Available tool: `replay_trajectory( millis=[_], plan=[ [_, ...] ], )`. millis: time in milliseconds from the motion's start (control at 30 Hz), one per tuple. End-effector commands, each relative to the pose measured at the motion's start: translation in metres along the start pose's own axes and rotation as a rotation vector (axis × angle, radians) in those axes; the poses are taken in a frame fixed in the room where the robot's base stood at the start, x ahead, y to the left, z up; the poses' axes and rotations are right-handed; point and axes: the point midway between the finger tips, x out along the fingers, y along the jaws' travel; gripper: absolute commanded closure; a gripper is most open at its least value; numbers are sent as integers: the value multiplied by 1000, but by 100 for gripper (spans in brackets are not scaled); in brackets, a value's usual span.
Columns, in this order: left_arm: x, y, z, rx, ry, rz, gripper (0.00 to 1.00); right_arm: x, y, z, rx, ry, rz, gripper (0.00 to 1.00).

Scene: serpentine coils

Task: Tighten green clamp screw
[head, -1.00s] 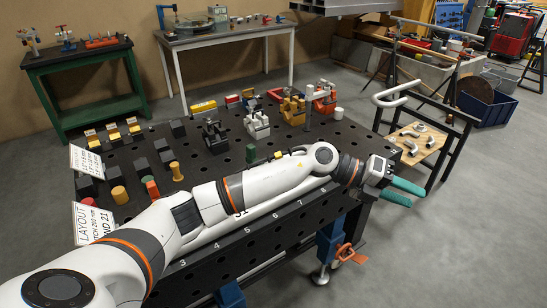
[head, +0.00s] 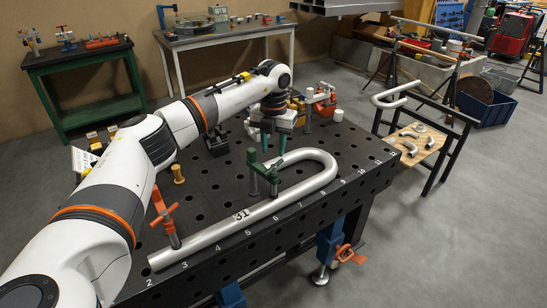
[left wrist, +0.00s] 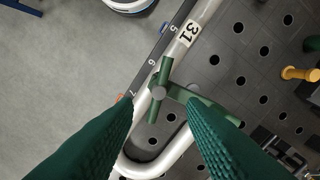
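The green clamp (head: 254,160) stands on the table at the silver U-shaped pipe (head: 215,232), near the inner side of its long leg. In the left wrist view its green T-shaped screw handle (left wrist: 154,112) lies across the pipe, with a grey round hub. My left gripper (head: 268,143) points down just behind the green clamp in the head view. In the left wrist view its two green ribbed fingers (left wrist: 162,108) are spread apart, with the handle showing in the gap beyond them. I see no contact with the handle. My right gripper is not in view.
An orange clamp (head: 166,218) stands at the pipe's near end. A yellow peg (head: 177,174) and other clamps, including a red one (head: 322,100), stand on the perforated black table (head: 345,160).

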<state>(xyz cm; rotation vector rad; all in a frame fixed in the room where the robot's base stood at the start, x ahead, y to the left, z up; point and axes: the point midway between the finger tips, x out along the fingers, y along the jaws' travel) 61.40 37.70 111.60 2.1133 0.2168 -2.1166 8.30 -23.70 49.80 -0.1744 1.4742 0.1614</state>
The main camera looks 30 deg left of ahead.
Motion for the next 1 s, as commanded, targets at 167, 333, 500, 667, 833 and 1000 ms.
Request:
replay_trajectory(
  millis=[167,333,500,667,833,1000],
  plan=[
    [31,0,1,0,-4,-2,62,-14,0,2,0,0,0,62],
    [50,1,0,1,-1,0,62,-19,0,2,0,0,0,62],
    [57,1,0,1,1,1,62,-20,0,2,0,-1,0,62],
    [58,1,0,2,1,1,62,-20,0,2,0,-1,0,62],
    [57,1,0,2,1,1,82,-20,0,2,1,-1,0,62],
    [57,1,0,2,1,1,100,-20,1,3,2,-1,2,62]
  ],
)
